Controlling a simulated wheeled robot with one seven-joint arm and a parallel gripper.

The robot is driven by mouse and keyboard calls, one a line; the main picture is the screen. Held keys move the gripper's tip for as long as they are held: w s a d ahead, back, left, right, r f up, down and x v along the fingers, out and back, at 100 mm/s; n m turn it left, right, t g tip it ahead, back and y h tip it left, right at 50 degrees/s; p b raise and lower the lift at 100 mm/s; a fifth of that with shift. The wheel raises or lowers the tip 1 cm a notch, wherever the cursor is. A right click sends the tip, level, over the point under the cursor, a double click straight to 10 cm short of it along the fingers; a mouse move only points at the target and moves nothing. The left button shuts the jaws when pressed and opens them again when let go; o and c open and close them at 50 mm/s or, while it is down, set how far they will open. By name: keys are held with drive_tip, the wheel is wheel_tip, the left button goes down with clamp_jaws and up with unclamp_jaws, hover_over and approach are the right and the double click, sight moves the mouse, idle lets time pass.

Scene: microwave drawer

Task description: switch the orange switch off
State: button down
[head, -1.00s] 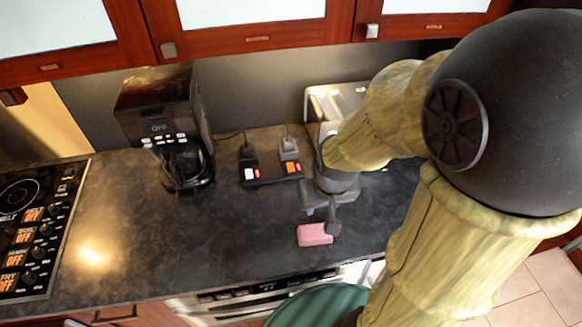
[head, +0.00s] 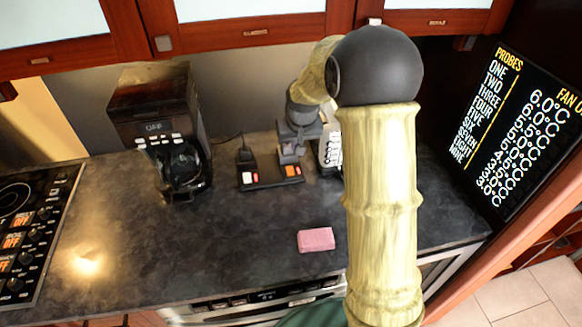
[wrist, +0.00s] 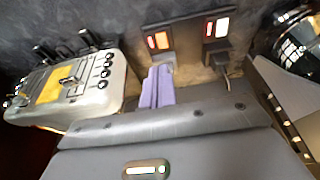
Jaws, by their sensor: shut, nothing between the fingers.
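The orange switch (head: 291,171) is on the right part of a black power strip (head: 268,181) on the counter. The same orange switch (wrist: 158,40) shows lit, with a red part, at the top middle of the wrist view. My gripper (head: 288,158) is above and just behind the orange switch, by the plug on that side. In the wrist view my gripper (wrist: 160,72) has its purple fingers together and empty, pointing toward the switch. I cannot tell whether the fingertips touch the strip or plug.
A second switch, red and white (head: 250,177), is left of the orange one, with a black plug (head: 246,156) behind it. A coffee maker (head: 165,130) stands left. A toaster (wrist: 75,90) stands close beside my gripper.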

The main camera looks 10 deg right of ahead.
drive_tip(key=w, duration=0.1)
drive_tip(key=w+f, duration=0.1)
drive_tip(key=w, duration=0.2)
drive_tip(key=shift+f, duration=0.25)
drive_tip(key=shift+f, duration=0.1)
drive_tip(key=p, duration=0.4)
approach(290, 167)
drive_tip(key=x, duration=0.5)
drive_tip(key=shift+f, duration=0.1)
drive_tip(key=shift+w+f, duration=0.1)
drive_tip(key=shift+f, duration=0.6)
